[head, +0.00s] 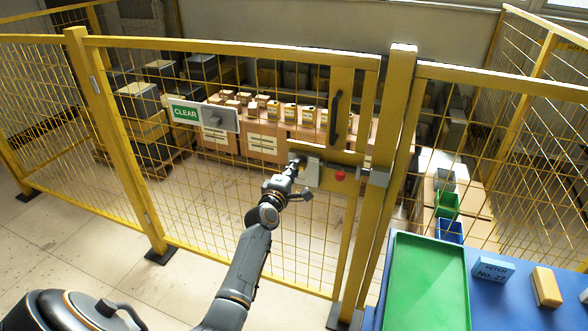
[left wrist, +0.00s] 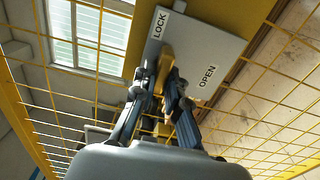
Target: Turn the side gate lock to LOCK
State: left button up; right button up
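The side gate (head: 232,47) is a yellow mesh gate and stands closed against its post. Its lock has a grey plate (head: 312,172), which also shows in the left wrist view (left wrist: 215,42) with the words LOCK and OPEN. A brass-coloured lock knob (left wrist: 166,58) stands out from the plate; which word it points to I cannot tell. My left gripper (head: 296,163) is at the plate. In the left wrist view its fingers (left wrist: 165,80) are closed in on both sides of the knob and hide part of it. My right gripper is out of view.
A red button (head: 340,176) and a grey latch (head: 378,177) are right of the plate. A CLEAR sign (head: 186,113) hangs on the gate. A blue table (head: 486,310) with a green tray (head: 428,285) stands at the right front. Boxes and shelves are behind the fence.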

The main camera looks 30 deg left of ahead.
pick_arm(q)
jog(key=o, duration=0.4)
jog(key=shift+o, duration=0.2)
jog(key=v, duration=1.2)
